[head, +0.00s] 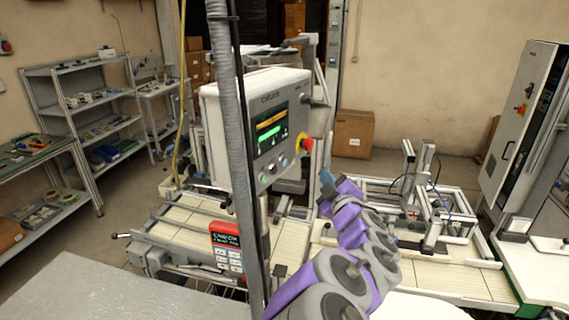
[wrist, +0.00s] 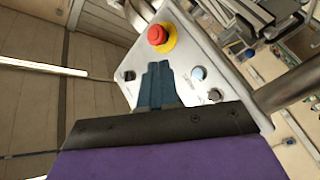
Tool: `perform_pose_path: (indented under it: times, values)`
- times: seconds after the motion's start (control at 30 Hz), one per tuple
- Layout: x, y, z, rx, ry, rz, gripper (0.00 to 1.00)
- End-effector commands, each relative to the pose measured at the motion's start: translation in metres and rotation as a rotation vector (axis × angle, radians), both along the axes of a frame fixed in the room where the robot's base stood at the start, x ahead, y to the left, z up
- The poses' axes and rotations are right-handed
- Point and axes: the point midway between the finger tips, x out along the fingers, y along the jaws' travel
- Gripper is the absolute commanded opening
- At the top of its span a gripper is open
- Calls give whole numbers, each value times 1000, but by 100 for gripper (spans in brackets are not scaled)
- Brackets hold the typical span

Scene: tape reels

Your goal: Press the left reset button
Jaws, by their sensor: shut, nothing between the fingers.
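A grey-white control box (head: 262,88) stands on a post in the head view, with a lit screen and a row of small round buttons below it. The leftmost visible button (head: 263,178) is pale; the labels are too small to read, so I cannot tell which are reset buttons. In the wrist view, the panel (wrist: 118,52) shows a pale round button (wrist: 199,73) and a darker one (wrist: 214,95) right of my gripper (wrist: 156,66). My gripper's blue fingers are shut and empty, over the panel in this view; contact cannot be told. In the head view my gripper (head: 326,177) is right of the box.
A red emergency stop (head: 306,143) on a yellow collar is at the panel's right; it also shows close to my fingertips in the wrist view (wrist: 157,35). A grey vertical pole (head: 235,130) crosses the box. A red handheld unit (head: 226,245) sits below, by the conveyor (head: 185,222).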

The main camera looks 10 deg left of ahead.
Motion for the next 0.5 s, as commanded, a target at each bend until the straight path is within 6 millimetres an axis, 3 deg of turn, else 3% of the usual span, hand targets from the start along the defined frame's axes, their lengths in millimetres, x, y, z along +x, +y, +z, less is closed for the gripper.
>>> perform_pose_path:
  times: [0.5]
  values:
    - [18, 54, -1, 2, -2, 3, 0]
